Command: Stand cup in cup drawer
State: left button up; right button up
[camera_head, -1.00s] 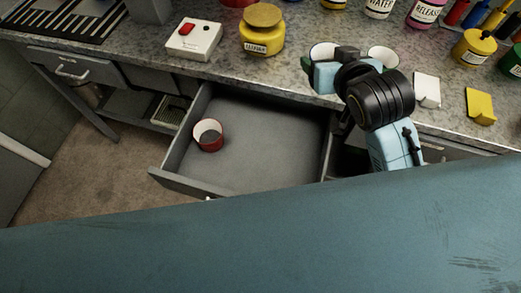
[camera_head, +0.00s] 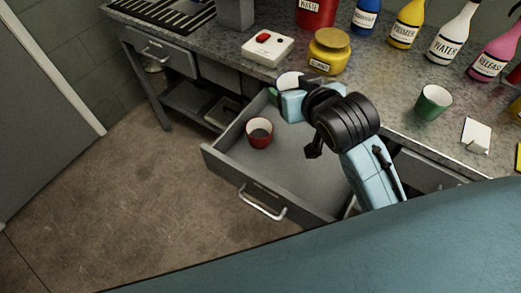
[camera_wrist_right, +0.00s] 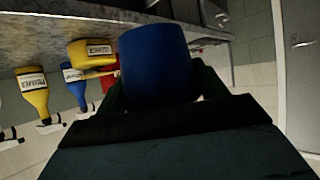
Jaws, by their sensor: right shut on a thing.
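A blue cup (camera_wrist_right: 158,65) is between the fingers of my right gripper in the right wrist view. In the head view my right gripper (camera_head: 289,90) is shut on it, above the back of the open drawer by the counter's front edge. Only the cup's pale inside and rim (camera_head: 289,79) show clearly there; the gripper hides much of its side. The open drawer (camera_head: 300,165) holds a red cup (camera_head: 260,140), standing upright toward its left side. A green cup (camera_head: 432,103) stands upright on the counter. My left gripper is not in view.
The drawer floor right of the red cup is bare, partly hidden by my right arm. A yellow jar (camera_head: 329,52) and a white box with a red button (camera_head: 267,48) stand on the counter behind the gripper. Several bottles line the back.

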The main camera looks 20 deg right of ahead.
aim_at(327, 173)
jog(key=u, duration=0.95)
jog(key=i, duration=2.35)
jog(key=z, duration=3.9)
jog(key=i, duration=0.5)
jog(key=z, duration=0.05)
